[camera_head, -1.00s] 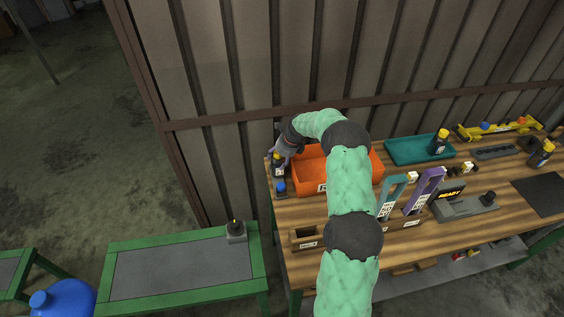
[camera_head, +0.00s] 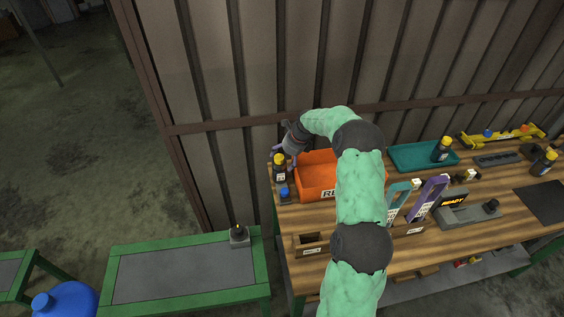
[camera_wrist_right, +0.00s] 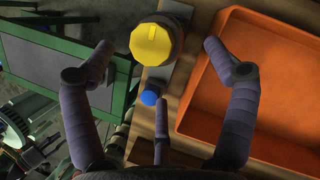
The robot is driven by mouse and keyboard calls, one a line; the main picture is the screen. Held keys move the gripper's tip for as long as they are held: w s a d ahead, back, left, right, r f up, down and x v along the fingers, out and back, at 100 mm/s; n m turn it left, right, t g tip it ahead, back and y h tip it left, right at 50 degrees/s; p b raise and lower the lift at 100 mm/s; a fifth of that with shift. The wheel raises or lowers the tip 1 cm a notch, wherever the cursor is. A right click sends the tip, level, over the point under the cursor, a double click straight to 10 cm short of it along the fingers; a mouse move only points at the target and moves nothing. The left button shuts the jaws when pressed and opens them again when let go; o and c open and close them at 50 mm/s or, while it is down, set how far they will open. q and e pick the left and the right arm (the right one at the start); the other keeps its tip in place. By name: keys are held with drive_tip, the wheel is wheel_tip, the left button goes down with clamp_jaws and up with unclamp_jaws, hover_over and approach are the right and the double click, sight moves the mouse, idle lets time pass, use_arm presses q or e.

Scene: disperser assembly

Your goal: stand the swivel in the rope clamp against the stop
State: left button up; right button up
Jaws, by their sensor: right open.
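A dark bottle-shaped part with a yellow top (camera_head: 279,170), which I take for the swivel, stands upright at the bench's back left corner. It appears to stand on a narrow grey fixture with a blue knob (camera_head: 284,192), probably the rope clamp. In the right wrist view the yellow top (camera_wrist_right: 150,43) lies between the spread fingers, with the blue knob (camera_wrist_right: 150,97) below it. My right gripper (camera_head: 287,148) is open, behind and above the yellow top; no finger visibly grips it. The part's base and its contact with any stop are hidden. My left gripper is out of view.
An orange bin (camera_head: 316,192) sits right beside the fixture. A teal tray (camera_head: 410,157) with another yellow-topped part (camera_head: 441,150) is further right. A small wooden box (camera_head: 311,243) stands at the front left. A green-framed table (camera_head: 185,268) at left carries a small grey block (camera_head: 239,238).

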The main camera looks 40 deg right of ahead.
drive_tip(key=v, duration=0.6)
drive_tip(key=shift+r+p, duration=0.3)
drive_tip(key=shift+r, duration=0.05)
